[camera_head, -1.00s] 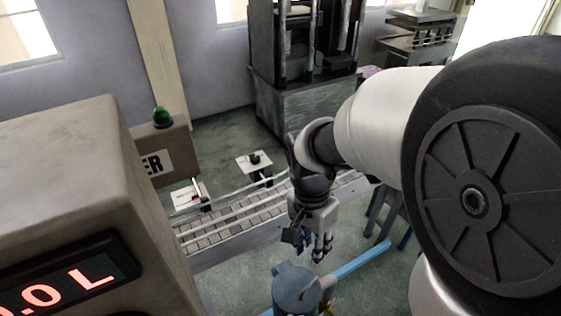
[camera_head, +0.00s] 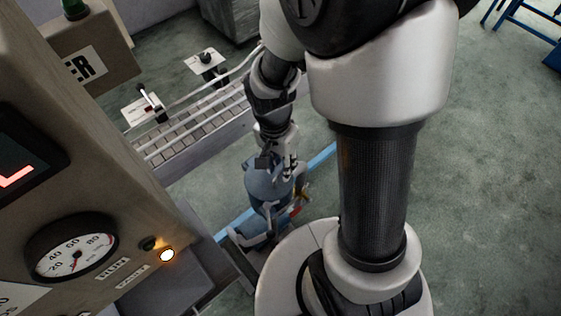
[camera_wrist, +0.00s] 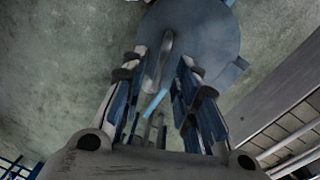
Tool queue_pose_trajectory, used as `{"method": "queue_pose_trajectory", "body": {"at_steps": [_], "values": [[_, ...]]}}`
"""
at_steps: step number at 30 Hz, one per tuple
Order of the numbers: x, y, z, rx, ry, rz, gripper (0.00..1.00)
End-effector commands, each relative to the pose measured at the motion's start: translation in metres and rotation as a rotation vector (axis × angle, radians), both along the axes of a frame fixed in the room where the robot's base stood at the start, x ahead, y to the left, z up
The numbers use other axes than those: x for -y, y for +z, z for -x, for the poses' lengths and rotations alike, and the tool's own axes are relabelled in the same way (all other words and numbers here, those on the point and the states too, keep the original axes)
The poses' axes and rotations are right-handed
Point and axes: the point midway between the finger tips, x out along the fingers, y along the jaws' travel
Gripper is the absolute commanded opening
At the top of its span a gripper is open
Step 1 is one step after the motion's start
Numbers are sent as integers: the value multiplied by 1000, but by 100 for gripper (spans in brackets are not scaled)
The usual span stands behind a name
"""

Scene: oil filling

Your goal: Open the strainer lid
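The strainer (camera_head: 262,182) is a blue-grey round vessel on a blue pipe, low in the middle of the head view. In the wrist view its round lid (camera_wrist: 205,28) fills the top centre, with a pale bar handle (camera_wrist: 166,48) on it. The lid looks closed. My gripper (camera_head: 290,170) points down at the right side of the strainer in the head view. In the wrist view my gripper (camera_wrist: 160,68) has its two fingers apart, with the handle showing between and just beyond the tips. Contact with the handle cannot be told.
A conveyor (camera_head: 190,130) with rails runs behind the strainer. A beige control cabinet (camera_head: 120,190) with a gauge (camera_head: 72,247) and a lit lamp (camera_head: 167,255) stands close on the left. The blue pipe (camera_head: 322,158) extends right of the strainer.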

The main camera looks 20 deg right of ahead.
Motion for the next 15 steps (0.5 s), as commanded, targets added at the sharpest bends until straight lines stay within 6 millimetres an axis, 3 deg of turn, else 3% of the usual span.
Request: {"method": "queue_pose_trajectory", "body": {"at_steps": [3, 15], "values": [[0, 0, 0, 0, 0, 0, 28], [0, 0, 0, 0, 0, 0, 1]]}}
